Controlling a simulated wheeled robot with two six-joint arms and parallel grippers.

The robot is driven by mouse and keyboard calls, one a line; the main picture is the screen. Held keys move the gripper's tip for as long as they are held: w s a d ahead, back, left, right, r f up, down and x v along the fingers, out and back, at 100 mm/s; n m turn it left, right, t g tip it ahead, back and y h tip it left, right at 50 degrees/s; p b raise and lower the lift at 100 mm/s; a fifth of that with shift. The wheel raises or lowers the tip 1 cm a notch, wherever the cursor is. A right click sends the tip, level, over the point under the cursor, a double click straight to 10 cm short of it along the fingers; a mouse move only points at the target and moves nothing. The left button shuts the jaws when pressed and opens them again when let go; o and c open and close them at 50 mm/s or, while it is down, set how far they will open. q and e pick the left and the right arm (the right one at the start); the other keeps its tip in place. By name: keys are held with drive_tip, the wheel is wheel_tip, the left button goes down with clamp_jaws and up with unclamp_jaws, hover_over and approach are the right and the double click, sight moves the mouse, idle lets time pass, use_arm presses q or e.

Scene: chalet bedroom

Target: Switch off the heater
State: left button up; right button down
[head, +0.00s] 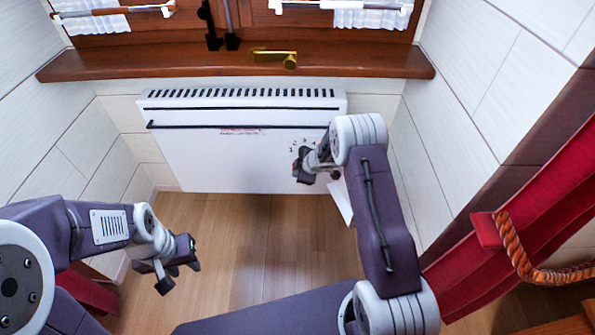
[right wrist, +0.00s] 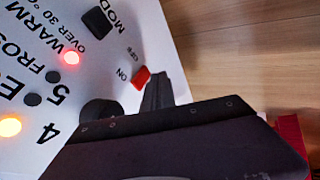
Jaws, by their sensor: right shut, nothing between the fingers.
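The white heater (head: 235,160) is fixed to the wall below the window sill. Its control panel shows close up in the right wrist view. A small red switch (right wrist: 141,77) sits beside the words ON and OFF. A red light (right wrist: 71,58) and an orange light (right wrist: 9,127) glow on the panel. My right gripper (head: 303,168) is shut and empty at the heater's lower right. Its dark fingertip (right wrist: 158,90) is right beside the red switch; I cannot tell whether they touch. My left gripper (head: 177,276) hangs over the floor at lower left, open and empty.
A wooden sill (head: 180,62) with a brass handle (head: 285,58) juts out above the heater. A red curtain (head: 510,200) with an orange rope (head: 515,250) hangs at right. The wooden floor (head: 250,240) before the heater is clear. A black MODE button (right wrist: 97,22) is near the switch.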

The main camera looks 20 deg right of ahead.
use_arm(q)
drive_tip(key=shift+r, duration=0.35)
use_arm(e)
drive_tip(key=shift+w+d+f, duration=0.1)
drive_tip(key=shift+w+d, duration=0.15)
drive_tip(key=shift+w, duration=0.55)
use_arm(q)
wheel_tip(320, 180, up, 4)
drive_tip(key=p, duration=0.4)
use_arm(e)
drive_tip(key=shift+w+r, duration=0.25)
drive_tip(key=shift+r, duration=0.45)
use_arm(q)
drive_tip(key=shift+s+r+p, duration=0.1)
drive_tip(key=shift+p, duration=0.2)
use_arm(e)
drive_tip(key=shift+s, duration=0.1)
